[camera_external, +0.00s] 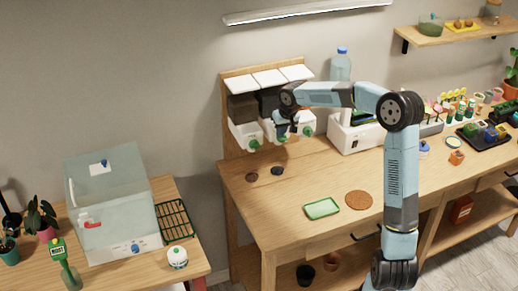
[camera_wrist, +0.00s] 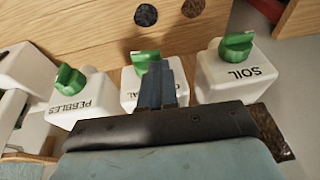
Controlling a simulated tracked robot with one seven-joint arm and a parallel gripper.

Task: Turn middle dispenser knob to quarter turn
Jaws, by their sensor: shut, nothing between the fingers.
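The dispenser rack (camera_external: 229,99) stands against the wall with three white dispensers, each with a green knob. In the wrist view the middle dispenser (camera_wrist: 129,82) has its label mostly hidden by my fingers; letters "AL" show. Its green middle knob (camera_wrist: 145,56) sits right beyond my fingertips and is partly covered by them, so its exact angle is hard to tell. The middle knob also shows in the external view (camera_external: 281,139). My gripper (camera_wrist: 155,66) is shut and empty in front of this knob; I cannot tell whether it touches.
The soil dispenser with its knob (camera_wrist: 236,46) and the pebbles dispenser with its knob (camera_wrist: 69,79) flank the middle one closely. Dark round spots (camera_external: 277,171) lie on the bench below.

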